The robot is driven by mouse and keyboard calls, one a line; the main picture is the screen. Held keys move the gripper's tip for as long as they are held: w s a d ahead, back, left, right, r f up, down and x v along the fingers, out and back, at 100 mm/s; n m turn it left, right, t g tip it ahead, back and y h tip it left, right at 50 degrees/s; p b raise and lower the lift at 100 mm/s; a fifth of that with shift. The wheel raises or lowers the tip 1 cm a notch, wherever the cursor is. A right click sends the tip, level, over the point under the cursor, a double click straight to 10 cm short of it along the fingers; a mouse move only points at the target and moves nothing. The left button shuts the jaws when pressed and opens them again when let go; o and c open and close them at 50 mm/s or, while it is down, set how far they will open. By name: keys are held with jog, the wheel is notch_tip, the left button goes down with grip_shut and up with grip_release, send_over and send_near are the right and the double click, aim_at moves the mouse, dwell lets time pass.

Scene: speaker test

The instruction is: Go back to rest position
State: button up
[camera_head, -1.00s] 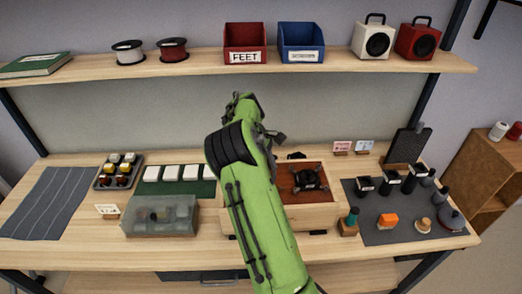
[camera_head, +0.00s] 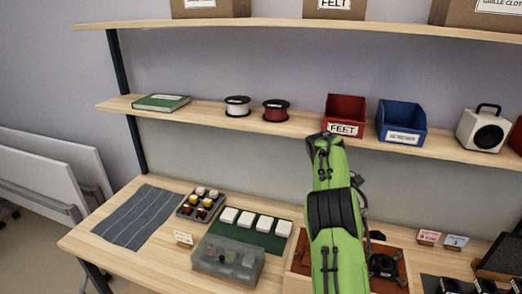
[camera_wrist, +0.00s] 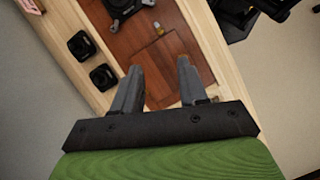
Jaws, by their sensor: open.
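My green arm rises in front of the bench in the head view, and its upper end overlaps the lower shelf near the red bin. My gripper itself is hidden there. In the wrist view my gripper (camera_wrist: 159,68) is open, with its two dark fingers apart and nothing between them. Beyond the fingers lies a wooden box with a red-brown floor (camera_wrist: 178,48), which also shows in the head view (camera_head: 300,262), partly behind my arm. A black part (camera_wrist: 122,6) and a small yellowish piece (camera_wrist: 158,28) are in it.
The lower shelf (camera_head: 200,116) carries a green book (camera_head: 161,102), two spools, a red bin (camera_head: 345,112), a blue bin (camera_head: 401,120) and a white speaker (camera_head: 481,129). On the bench are a grey mat (camera_head: 138,215), a grey tray of knobs and a clear box (camera_head: 228,262).

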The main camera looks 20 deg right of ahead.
jog(key=s+a+r+m+t+y, duration=0.35)
jog(key=s+a+r+t, duration=0.25)
jog(key=s+a+r, duration=0.65)
jog(key=s+a+f+m+t, duration=0.1)
jog(key=s+a+f, duration=0.1)
jog(key=s+a, duration=0.2)
jog(key=s+a+f+m+t, duration=0.2)
jog(key=s+a, duration=0.3)
jog(key=s, duration=0.5)
jog(key=shift+a+f+h, duration=0.25)
jog(key=shift+h, duration=0.2)
jog(key=shift+s, duration=0.15)
